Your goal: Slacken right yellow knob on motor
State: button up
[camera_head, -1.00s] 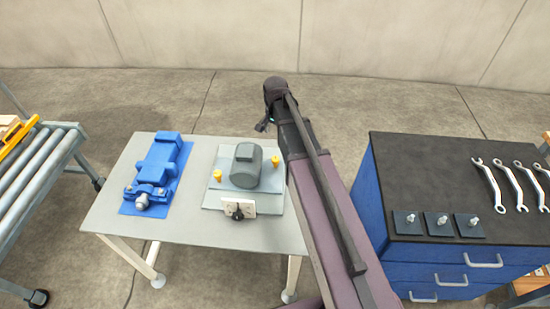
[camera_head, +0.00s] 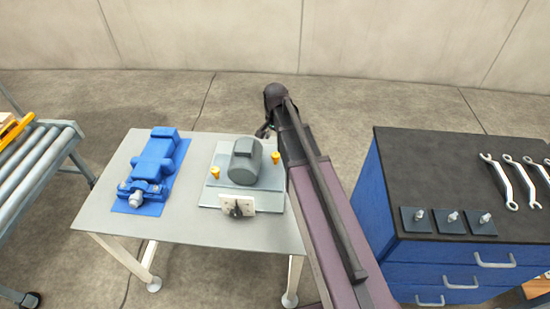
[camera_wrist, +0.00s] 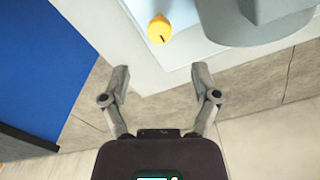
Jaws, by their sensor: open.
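The grey motor (camera_head: 245,161) sits on a light base plate on the table, with a yellow knob on either side. The right yellow knob (camera_head: 276,157) stands close to my arm in the head view. In the wrist view one yellow knob (camera_wrist: 159,29) with a dark slot shows ahead of my gripper (camera_wrist: 160,75), beside the grey motor body (camera_wrist: 262,20). My gripper is open and empty, its fingers apart from the knob. In the head view the fingers are mostly hidden behind the wrist (camera_head: 268,130).
A blue vise-like device (camera_head: 153,172) lies on the table (camera_head: 200,235) left of the motor. A plate with a black knob (camera_head: 237,206) is at the motor's front. A blue cabinet (camera_head: 405,150) with wrenches and bolt blocks stands right. A roller conveyor (camera_head: 35,165) is left.

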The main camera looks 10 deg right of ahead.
aim_at(275, 155)
jog(key=shift+f+b, duration=3.65)
jog(key=shift+f, duration=0.3)
grip_shut()
